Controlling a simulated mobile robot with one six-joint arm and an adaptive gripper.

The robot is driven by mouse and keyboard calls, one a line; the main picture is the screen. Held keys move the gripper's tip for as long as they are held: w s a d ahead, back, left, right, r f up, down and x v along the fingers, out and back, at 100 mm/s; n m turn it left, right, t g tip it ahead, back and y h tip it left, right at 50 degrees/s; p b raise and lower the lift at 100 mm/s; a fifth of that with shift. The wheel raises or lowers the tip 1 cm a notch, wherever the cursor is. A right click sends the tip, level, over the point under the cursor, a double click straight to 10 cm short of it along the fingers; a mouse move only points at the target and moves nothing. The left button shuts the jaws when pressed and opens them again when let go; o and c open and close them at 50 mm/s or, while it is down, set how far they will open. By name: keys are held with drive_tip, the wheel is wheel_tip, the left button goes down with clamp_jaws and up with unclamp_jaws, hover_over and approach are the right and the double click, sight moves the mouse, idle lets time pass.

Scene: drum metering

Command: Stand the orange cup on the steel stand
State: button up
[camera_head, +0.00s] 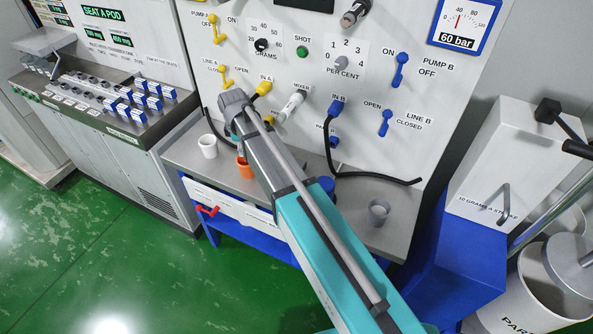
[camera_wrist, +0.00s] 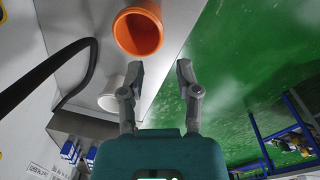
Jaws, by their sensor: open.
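The orange cup (camera_head: 246,171) stands on the steel-topped bench, partly hidden behind my arm in the head view. In the wrist view the orange cup (camera_wrist: 151,35) shows its open mouth, just beyond and left of the fingertips. My gripper (camera_wrist: 160,70) is open and empty, with its two fingers apart. It is apart from the cup in the picture. I cannot tell which part is the steel stand; no separate stand is clear on the bench.
A white cup (camera_head: 208,146) stands left of the orange cup. A grey cup (camera_head: 379,212) stands at the bench's right. A blue cup (camera_head: 327,184) is partly hidden by my arm. A black hose (camera_head: 372,178) hangs over the bench (camera_head: 183,156). A valve panel (camera_head: 290,80) rises behind.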

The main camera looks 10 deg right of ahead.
drive_tip(key=s+d+m, duration=1.5)
drive_tip(key=s+d, duration=0.5)
drive_tip(key=d, duration=0.1)
drive_tip(key=shift+d+g, duration=0.25)
drive_tip(key=shift+g, duration=0.15)
drive_tip(key=shift+o, duration=1.3)
drive_tip(key=shift+c, duration=0.3)
